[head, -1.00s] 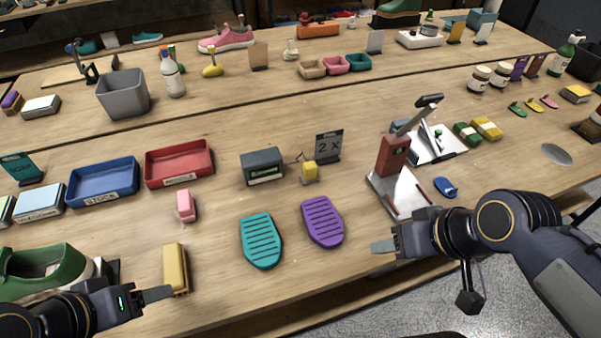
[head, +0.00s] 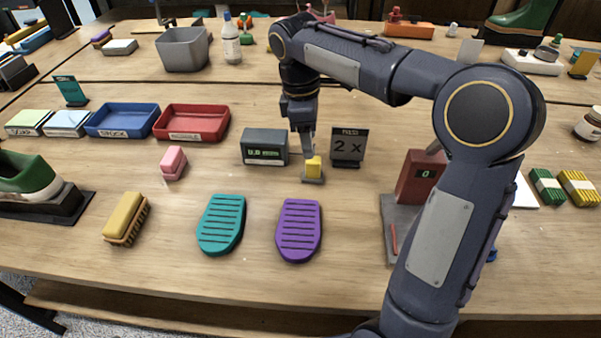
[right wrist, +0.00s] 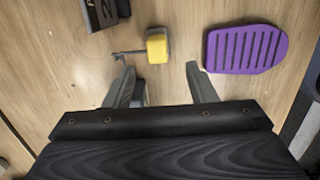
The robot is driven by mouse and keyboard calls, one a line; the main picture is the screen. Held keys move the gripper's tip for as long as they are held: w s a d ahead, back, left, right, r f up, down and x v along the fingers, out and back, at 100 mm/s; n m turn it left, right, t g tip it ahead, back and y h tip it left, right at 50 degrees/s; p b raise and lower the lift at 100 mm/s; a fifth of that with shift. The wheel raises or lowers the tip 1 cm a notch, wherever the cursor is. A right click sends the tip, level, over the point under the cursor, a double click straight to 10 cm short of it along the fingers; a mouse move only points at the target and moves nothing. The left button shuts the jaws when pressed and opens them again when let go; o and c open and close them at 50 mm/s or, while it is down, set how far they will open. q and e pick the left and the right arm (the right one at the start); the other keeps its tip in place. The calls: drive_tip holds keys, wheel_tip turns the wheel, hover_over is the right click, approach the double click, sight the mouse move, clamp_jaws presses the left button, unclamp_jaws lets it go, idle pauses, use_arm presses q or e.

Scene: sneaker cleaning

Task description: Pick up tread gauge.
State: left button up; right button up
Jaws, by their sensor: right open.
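My left gripper is not in view.
Teal (head: 221,224) and purple (head: 299,230) soles lie in front. A yellow brush (head: 126,217) lies at the left. My right arm hides part of the red device (head: 415,175).

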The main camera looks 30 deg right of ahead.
sight(313, 161)
drive_tip(key=shift+f, duration=0.45)
drive_tip(key=f, duration=0.2)
drive_tip(key=f+b, duration=0.1)
drive_tip(key=f, duration=0.1)
drive_tip(key=d+f, duration=0.1)
drive_tip(key=f, duration=0.1)
drive_tip(key=shift+s+d+f, duration=0.1)
drive_tip(key=shift+s+f, duration=0.1)
drive_tip(key=shift+f, duration=0.15)
drive_tip(key=shift+c, duration=0.3)
clamp_jaws()
drive_tip(key=shift+r, duration=0.15)
